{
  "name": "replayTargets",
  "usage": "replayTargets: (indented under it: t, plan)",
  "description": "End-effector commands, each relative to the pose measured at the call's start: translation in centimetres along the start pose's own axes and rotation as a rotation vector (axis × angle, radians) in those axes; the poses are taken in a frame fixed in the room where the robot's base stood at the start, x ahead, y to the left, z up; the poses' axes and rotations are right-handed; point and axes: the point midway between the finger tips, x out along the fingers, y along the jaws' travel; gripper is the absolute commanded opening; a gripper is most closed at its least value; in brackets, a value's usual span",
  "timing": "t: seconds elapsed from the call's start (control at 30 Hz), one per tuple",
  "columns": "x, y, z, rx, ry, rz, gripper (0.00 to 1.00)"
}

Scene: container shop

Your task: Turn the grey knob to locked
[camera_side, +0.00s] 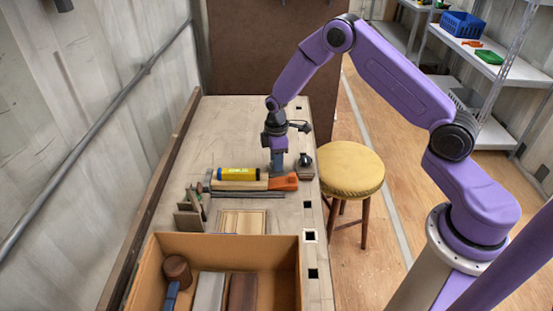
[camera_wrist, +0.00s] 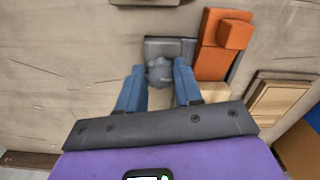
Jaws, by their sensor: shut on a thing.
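The grey knob (camera_wrist: 160,72) shows in the wrist view between the two blue fingers of my gripper (camera_wrist: 160,84). It sits at the near edge of a grey plate (camera_wrist: 168,46). My gripper is shut on it, one finger on each side. In the side view my gripper (camera_side: 278,172) points straight down at the workbench, and the knob is hidden there by the fingers and the things around. I cannot read any locked mark or the knob's exact angle.
An orange block (camera_side: 285,183) lies close beside my gripper; it also shows in the wrist view (camera_wrist: 214,62). A yellow cylinder (camera_side: 237,174) lies to the left. A small dark object (camera_side: 304,161) is to the right. An open cardboard box (camera_side: 225,243) fills the bench's near end.

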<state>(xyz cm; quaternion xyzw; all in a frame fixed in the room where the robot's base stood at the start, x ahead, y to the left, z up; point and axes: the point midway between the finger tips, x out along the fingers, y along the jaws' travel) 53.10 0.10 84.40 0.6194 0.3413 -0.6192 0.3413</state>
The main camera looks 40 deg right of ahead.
Motion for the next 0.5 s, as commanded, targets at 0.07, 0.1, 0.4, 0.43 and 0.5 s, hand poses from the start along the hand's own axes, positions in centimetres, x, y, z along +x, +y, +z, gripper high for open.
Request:
replayTargets:
  t: [0.07,0.1,0.4,0.43,0.5]
  plan:
    - [-0.04,-0.05,-0.01,0.032,-0.001,-0.001,0.04]
    - [-0.05,-0.05,-0.01,0.053,-0.001,-0.001,0.04]
    - [-0.06,-0.12,-0.06,0.296,0.0,0.0,0.04]
    - [-0.06,-0.16,-0.07,0.325,-0.001,-0.001,0.04]
    - [-0.05,-0.19,-0.05,0.392,-0.002,-0.001,0.04]
